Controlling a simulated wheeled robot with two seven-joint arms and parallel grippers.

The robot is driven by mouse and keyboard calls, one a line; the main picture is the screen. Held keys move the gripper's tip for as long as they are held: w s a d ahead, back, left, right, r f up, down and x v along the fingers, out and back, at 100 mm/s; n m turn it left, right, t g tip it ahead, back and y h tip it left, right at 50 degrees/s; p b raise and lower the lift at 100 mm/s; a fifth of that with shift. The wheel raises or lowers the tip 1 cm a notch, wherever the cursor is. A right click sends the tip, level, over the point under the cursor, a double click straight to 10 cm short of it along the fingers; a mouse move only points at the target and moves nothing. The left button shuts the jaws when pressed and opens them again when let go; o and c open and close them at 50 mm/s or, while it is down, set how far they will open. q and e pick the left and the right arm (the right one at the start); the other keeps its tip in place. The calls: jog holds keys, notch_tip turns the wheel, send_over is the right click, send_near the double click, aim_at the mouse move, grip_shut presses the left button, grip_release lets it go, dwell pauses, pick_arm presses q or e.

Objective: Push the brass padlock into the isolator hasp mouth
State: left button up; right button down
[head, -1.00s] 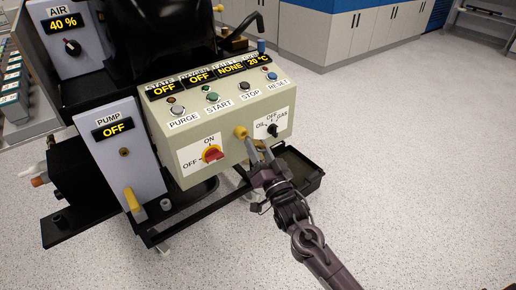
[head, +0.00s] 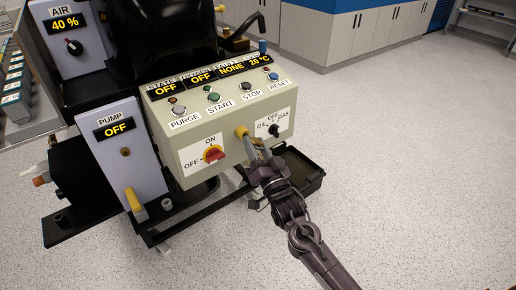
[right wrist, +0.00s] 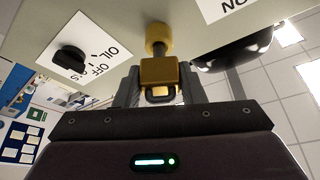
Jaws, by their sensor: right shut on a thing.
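The brass padlock (right wrist: 158,76) is between the fingers of my right gripper (right wrist: 158,90) in the right wrist view. The gripper is shut on it. A short dark stub joins the padlock's far side to a round yellow fitting on the panel, which I take for the isolator hasp mouth (right wrist: 158,38). How deep the stub sits in it is hidden. In the head view the yellow fitting (head: 241,132) is on the panel front, and my right gripper (head: 257,146) is right in front of it. My left gripper is not in view.
The cream control box (head: 225,142) has a red ON/OFF switch (head: 213,154) left of the fitting and a black OIL/OFF/GAS selector (head: 274,130) to its right. A black tray (head: 300,172) lies below. Open speckled floor is at the right.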

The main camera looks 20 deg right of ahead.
jog(key=shift+w+a, duration=0.2)
jog(key=shift+w, duration=0.45)
jog(key=shift+w+a+b, duration=0.15)
jog(key=shift+w+b, duration=0.15)
jog(key=shift+w, duration=0.05)
jog(key=c, duration=0.9)
grip_release()
jog(key=shift+o, duration=0.2)
